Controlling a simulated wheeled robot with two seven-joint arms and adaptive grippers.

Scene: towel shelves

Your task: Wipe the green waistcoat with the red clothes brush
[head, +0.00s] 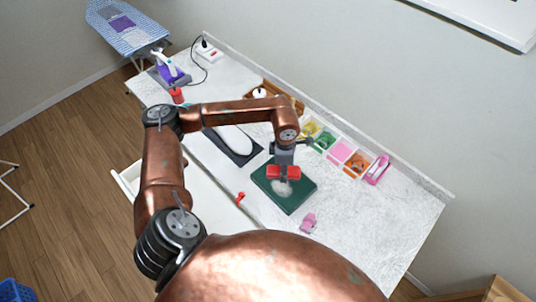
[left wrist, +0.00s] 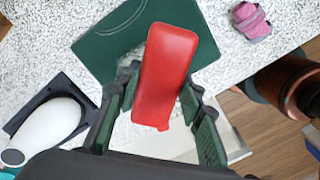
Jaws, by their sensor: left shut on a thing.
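In the left wrist view the brush (left wrist: 166,65) lies between the two dark green fingers of my left gripper (left wrist: 157,88). The green waistcoat (head: 296,200) lies folded flat on the speckled worktop, with a pale patch on it beside the brush. It also shows behind the brush in the left wrist view (left wrist: 105,47). I cannot tell whether the brush touches the cloth. My right gripper is not in view.
A white sleeve board on a dark base (head: 235,140) stands left of the waistcoat. Trays of coloured items (head: 340,151) line the back. A pink object (head: 308,222) lies in front, a small red one (head: 240,197) at the worktop's edge. The worktop's right end (head: 385,225) is clear.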

